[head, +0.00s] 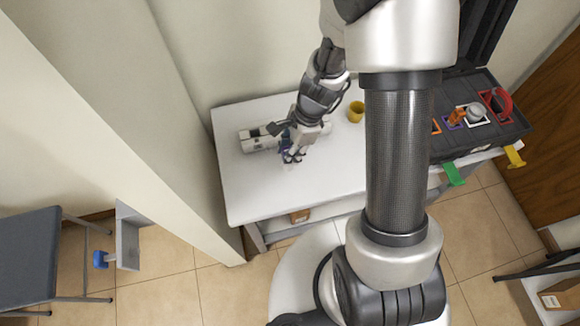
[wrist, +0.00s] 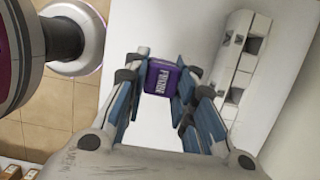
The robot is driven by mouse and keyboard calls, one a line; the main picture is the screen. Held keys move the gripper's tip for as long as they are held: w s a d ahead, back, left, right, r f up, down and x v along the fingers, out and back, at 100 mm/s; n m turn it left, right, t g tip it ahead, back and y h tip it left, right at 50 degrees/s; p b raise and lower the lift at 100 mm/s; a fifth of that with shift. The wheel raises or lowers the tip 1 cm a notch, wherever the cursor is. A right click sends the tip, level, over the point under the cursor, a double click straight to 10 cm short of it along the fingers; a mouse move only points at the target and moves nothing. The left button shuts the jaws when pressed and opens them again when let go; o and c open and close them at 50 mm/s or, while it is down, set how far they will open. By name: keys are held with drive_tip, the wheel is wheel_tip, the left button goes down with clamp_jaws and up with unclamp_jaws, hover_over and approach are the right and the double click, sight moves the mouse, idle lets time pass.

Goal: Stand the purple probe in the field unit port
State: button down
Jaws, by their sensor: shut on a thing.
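In the head view my gripper (head: 292,155) is over the white table, just right of and in front of a long white device, which looks like the field unit (head: 256,142). In the wrist view this unit (wrist: 240,80) lies to the right of the probe, apart from it, with dark openings near its far end. The probe's lower end is hidden, and I cannot tell which opening is the port.
A yellow cup (head: 355,112) stands on the white table (head: 250,195) behind and right of my gripper. An open black case (head: 507,131) with coloured compartments is at the right. A wall closes the left side. The table's front part is clear.

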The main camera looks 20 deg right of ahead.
drive_tip(key=shift+f+b, duration=1.4)
drive_tip(key=shift+f, duration=1.9)
drive_tip(key=shift+f, duration=0.15)
drive_tip(key=c, duration=1.3)
unclamp_jaws()
